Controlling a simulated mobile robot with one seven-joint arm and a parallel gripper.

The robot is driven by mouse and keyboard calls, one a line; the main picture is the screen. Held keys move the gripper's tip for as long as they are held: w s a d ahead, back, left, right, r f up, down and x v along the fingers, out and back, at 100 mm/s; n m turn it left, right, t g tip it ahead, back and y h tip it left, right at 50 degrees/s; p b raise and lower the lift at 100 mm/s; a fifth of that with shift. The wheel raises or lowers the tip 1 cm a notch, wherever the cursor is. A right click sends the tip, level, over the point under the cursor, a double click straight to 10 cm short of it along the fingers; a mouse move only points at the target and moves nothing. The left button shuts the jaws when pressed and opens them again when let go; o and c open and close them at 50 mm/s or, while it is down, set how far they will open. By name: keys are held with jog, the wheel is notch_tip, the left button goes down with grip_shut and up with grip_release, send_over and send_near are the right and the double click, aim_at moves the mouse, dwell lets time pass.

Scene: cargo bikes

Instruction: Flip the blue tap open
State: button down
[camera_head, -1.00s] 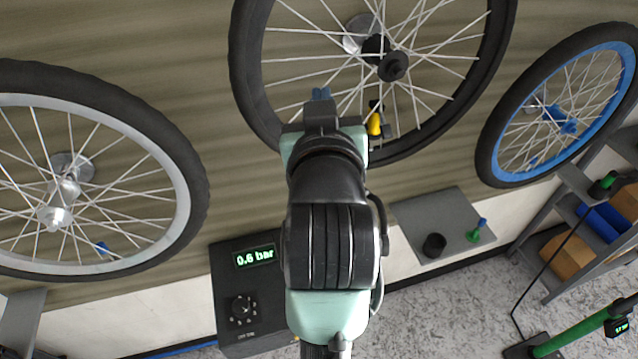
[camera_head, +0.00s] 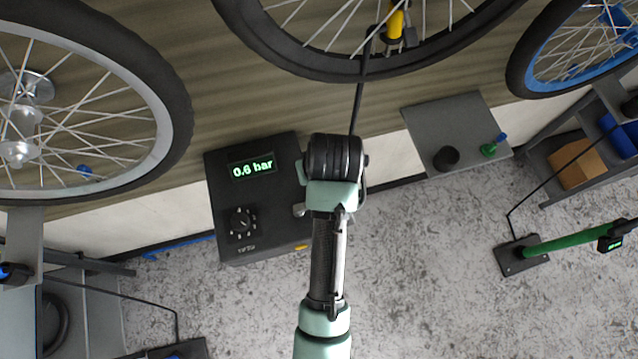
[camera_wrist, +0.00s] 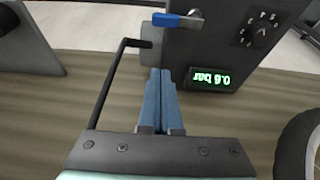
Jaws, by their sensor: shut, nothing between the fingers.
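The blue tap (camera_wrist: 178,20) sits on the side of a dark box (camera_wrist: 210,50) in the wrist view. Its lever has a blue grip on the left and a silver end on the right. My gripper (camera_wrist: 160,72) shows two blue fingers pressed together, empty. In the picture its tips lie below the tap, apart from it, close to the grey hose fitting (camera_wrist: 150,40). In the head view my arm stands in front of the box's (camera_head: 225,200) right side. My fingers and the tap's blue grip are hidden there.
The box display (camera_head: 252,170) reads 0.6 bar, above a dial (camera_head: 241,222). A black hose (camera_head: 358,100) runs up to a yellow fitting (camera_head: 395,22) at the middle wheel (camera_head: 330,68). A grey shelf (camera_head: 440,115) holds a black cup and a green item. Speckled floor lies open below.

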jog(key=x, duration=1)
jog(key=s+p, duration=0.1)
jog(key=s, duration=0.1)
jog(key=s+d+p, duration=0.1)
jog(key=shift+s+d+r+p, duration=0.1)
jog(key=shift+s+r+p, duration=0.25)
jog(key=shift+s, duration=0.05)
